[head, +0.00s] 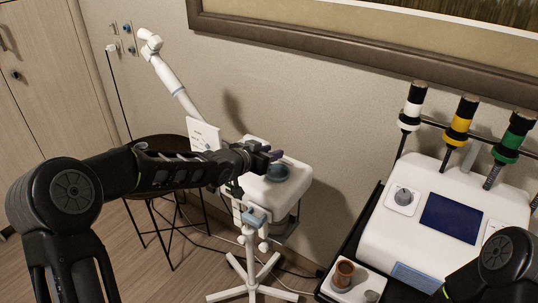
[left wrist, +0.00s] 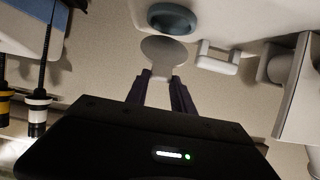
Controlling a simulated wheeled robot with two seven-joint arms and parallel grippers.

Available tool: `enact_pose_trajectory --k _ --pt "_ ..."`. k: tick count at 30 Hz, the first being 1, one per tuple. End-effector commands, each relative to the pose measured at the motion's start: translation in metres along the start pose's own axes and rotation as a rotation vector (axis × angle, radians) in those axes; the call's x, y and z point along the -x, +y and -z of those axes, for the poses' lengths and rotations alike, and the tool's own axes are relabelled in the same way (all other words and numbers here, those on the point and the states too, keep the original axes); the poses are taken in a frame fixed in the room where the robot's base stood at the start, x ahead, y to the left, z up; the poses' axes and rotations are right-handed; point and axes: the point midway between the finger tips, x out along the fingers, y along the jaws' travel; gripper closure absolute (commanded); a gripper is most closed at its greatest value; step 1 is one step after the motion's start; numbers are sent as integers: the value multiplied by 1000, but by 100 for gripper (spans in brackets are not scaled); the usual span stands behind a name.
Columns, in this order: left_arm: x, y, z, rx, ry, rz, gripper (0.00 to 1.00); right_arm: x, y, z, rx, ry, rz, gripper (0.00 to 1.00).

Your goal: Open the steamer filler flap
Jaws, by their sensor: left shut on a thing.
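The white steamer (head: 262,188) stands on a wheeled stand near the wall. A round grey-blue part (head: 291,178) sits on its top, with my left gripper (head: 270,155) just beside and partly over it. In the left wrist view this round part (left wrist: 172,18) shows at the top. There the left gripper's fingertips (left wrist: 160,75) are close together on a pale rounded disc (left wrist: 165,50), which looks like the filler flap. The gripper is shut on it. I cannot tell how far the flap is lifted. The right gripper is outside the view.
A white jointed arm (head: 172,85) rises behind the steamer. A dark round table (head: 165,150) stands to the left. A trolley at right carries a white console (head: 425,225) with several coloured handpieces and a brown cup (head: 344,273). Bare floor lies in front.

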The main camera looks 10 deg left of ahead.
Motion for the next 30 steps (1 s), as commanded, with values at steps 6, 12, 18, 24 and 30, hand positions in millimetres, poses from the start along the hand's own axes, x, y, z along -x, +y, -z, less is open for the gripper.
enact_pose_trajectory --k 6,12,18,24,30 --pt "0 0 7 -2 14 1 100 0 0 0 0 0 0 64" --pt "0 0 6 -2 13 1 64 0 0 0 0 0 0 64" --pt "0 0 3 -1 7 0 49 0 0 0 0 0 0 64" --pt "0 0 2 -1 4 0 49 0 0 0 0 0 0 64" --pt "10 -2 2 1 4 2 49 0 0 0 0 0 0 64"
